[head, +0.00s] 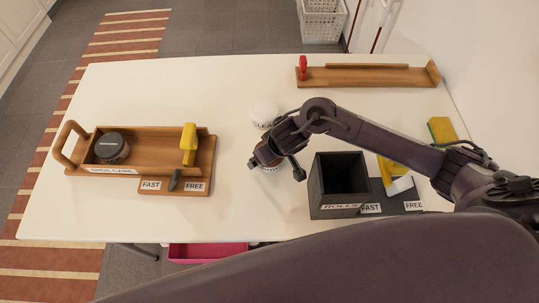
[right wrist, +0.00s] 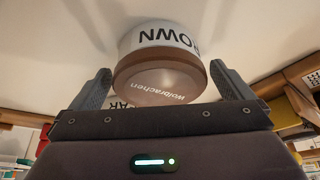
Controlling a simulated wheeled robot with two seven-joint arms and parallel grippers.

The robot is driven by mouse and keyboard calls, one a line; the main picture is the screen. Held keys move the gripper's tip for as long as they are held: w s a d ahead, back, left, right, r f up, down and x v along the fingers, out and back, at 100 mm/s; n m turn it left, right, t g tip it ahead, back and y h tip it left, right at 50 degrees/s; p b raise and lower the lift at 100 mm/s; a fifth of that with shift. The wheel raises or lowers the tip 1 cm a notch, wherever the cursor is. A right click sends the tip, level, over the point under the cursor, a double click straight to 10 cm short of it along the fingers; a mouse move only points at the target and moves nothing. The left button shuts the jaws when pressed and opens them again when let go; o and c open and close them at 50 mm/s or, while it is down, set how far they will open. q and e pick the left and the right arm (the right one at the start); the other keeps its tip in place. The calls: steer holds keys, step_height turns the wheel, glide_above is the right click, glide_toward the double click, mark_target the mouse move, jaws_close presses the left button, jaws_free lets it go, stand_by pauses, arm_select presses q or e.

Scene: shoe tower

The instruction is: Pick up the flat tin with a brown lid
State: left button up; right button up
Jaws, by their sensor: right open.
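The flat tin with a brown lid (right wrist: 165,75) fills the top middle of the right wrist view. Its white side reads "OWN" and its lid "Wolbrachen". My right gripper (right wrist: 160,72) is open, with one finger on each side of the tin. I cannot tell whether the fingers touch it. In the head view the right gripper (head: 275,165) is over the tin (head: 271,169), which is mostly hidden by it. My left gripper is not in view.
A white-topped tin (head: 265,113) stands just behind. A dark box (head: 338,205) marked "ROLLS" is close on the right, with yellow items beyond. A wooden caddy (head: 150,143) with a dark jar (head: 111,147) is at left. A wooden tray (head: 370,77) lies at the back.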

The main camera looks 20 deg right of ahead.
steer(key=c, duration=1.1)
steer(key=shift+r, duration=0.1)
